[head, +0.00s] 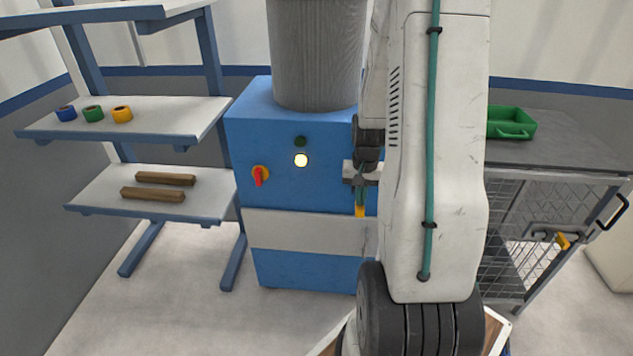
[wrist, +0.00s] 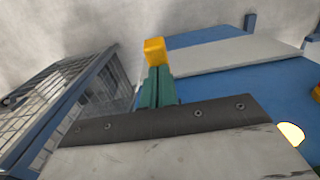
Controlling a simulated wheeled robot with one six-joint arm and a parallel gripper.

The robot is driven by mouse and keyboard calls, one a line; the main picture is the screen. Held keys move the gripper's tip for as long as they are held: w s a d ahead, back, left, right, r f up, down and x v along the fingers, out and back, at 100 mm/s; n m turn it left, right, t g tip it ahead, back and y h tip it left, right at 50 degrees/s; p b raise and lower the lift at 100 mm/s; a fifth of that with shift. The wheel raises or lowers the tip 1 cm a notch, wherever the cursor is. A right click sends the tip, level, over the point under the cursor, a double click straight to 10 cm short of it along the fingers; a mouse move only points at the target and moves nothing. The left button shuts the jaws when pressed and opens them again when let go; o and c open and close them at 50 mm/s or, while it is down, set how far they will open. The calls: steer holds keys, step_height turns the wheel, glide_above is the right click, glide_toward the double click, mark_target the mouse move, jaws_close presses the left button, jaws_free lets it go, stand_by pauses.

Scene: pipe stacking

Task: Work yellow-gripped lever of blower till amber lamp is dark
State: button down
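The blower (head: 290,110) is a blue cabinet with a grey ribbed cylinder on top. Its amber lamp (head: 301,160) is lit brightly; the glow also shows at the right edge of the wrist view (wrist: 291,134). The lever's yellow grip (head: 360,211) shows just below my gripper (head: 360,198) at the cabinet's right front. In the wrist view the yellow grip (wrist: 154,51) lies just beyond my teal fingertips (wrist: 158,70). The fingers look closed together, with the grip at their tips; whether they touch it is unclear. The lever's shaft is hidden.
A dark green lamp (head: 300,141) and a red-yellow rotary switch (head: 260,176) are on the blower's front. Shelves (head: 180,118) with tape rolls and wooden bars stand left. A mesh cage cart (head: 540,215) with a green tray (head: 511,122) stands right.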

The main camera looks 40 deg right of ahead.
step_height(320, 180, down, 4)
steer(key=shift+r, duration=0.1)
step_height(320, 180, up, 10)
steer(key=shift+f, duration=0.1)
stand_by(0.5)
steer(key=shift+f, duration=0.1)
step_height(320, 180, down, 10)
steer(key=shift+r, duration=0.1)
step_height(320, 180, up, 10)
stand_by(1.1)
stand_by(0.4)
stand_by(1.9)
steer(key=shift+r, duration=0.1)
